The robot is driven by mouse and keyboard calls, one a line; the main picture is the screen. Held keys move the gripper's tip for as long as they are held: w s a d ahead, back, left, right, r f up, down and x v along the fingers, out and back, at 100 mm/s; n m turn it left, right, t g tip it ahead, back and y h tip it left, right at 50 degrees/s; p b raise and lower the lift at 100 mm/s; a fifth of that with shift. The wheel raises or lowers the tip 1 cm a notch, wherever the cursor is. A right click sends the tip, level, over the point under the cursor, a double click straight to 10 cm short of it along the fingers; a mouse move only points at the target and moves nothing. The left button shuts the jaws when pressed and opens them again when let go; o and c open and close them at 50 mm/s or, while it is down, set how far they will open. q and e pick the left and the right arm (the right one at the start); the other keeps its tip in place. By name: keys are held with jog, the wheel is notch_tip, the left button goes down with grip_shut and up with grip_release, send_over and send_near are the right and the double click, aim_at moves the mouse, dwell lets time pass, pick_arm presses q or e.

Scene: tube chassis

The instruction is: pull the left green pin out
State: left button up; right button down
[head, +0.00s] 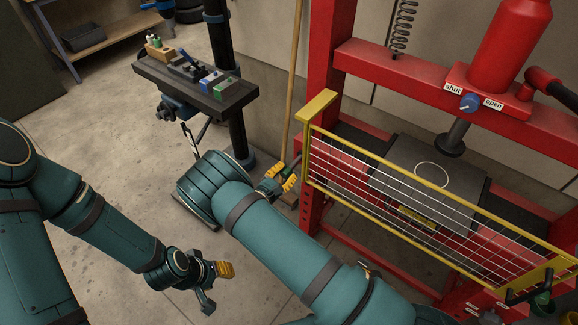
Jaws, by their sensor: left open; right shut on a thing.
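My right gripper (291,180) is at the outer left side of the left post of the red press (322,62). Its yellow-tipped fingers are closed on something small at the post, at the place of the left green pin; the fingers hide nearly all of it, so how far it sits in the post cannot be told. My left gripper (215,287) is open and empty over the floor, well left of the press.
A yellow-framed wire guard (430,205) spans the press front. A dark tool stand (190,85) with small items on top stands behind my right arm. A wooden pole (295,85) leans by the left post. The floor at left is clear.

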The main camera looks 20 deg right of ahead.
jog(key=c, duration=0.6)
grip_release()
jog(key=shift+a, duration=0.1)
jog(key=v, duration=0.7)
jog(key=shift+s+a, duration=0.15)
jog(key=shift+s, duration=0.05)
